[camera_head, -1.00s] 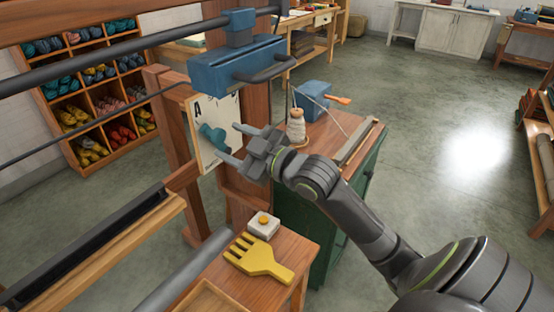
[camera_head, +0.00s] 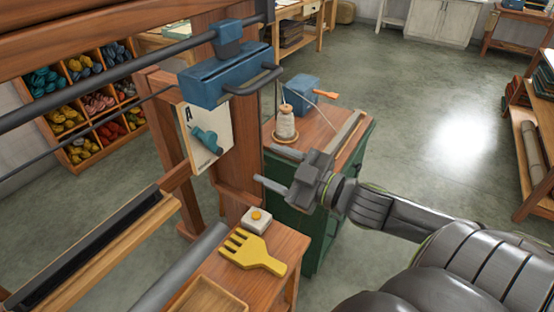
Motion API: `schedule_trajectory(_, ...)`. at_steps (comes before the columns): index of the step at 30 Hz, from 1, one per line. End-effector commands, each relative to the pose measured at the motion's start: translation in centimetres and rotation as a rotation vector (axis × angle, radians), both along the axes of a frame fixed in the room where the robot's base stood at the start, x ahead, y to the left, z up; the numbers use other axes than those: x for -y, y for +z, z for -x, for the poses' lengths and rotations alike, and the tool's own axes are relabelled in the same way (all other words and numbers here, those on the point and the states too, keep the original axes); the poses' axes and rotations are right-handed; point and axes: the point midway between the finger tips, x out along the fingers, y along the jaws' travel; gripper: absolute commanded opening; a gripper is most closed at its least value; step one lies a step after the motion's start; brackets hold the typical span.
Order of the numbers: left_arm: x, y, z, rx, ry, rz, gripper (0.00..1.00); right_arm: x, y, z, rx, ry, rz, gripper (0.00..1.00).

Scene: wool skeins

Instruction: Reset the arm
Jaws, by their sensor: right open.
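My right gripper (camera_head: 276,175) is open and empty. It points left, in front of the green cabinet (camera_head: 300,220) and apart from the teal knob (camera_head: 206,139) on the white panel (camera_head: 190,115) of the wooden frame. My right arm (camera_head: 400,212) comes in from the lower right. My left gripper is out of view.
A small wooden table (camera_head: 225,285) below holds a yellow fork-shaped tool (camera_head: 251,251) and a white box with a yellow button (camera_head: 257,218). The cabinet top bears a thread spool (camera_head: 285,124) and a blue box (camera_head: 303,93). The floor (camera_head: 400,120) behind is clear.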

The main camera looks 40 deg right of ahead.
Motion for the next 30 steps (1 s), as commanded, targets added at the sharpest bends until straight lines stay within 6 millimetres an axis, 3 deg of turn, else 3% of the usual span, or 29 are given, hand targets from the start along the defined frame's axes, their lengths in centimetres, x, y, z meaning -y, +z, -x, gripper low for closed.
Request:
schedule_trajectory(23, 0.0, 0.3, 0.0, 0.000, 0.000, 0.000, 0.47, 0.2, -0.3, 0.4, -0.008, -0.010, -0.001, 0.54)
schedule_trajectory(26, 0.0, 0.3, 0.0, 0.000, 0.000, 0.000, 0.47, 0.9, -1.4, 0.5, -0.043, -0.064, -0.014, 0.54)
schedule_trajectory(30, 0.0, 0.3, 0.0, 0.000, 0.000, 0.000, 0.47, 2.8, -5.0, 1.1, -0.159, -0.220, -0.042, 0.54)
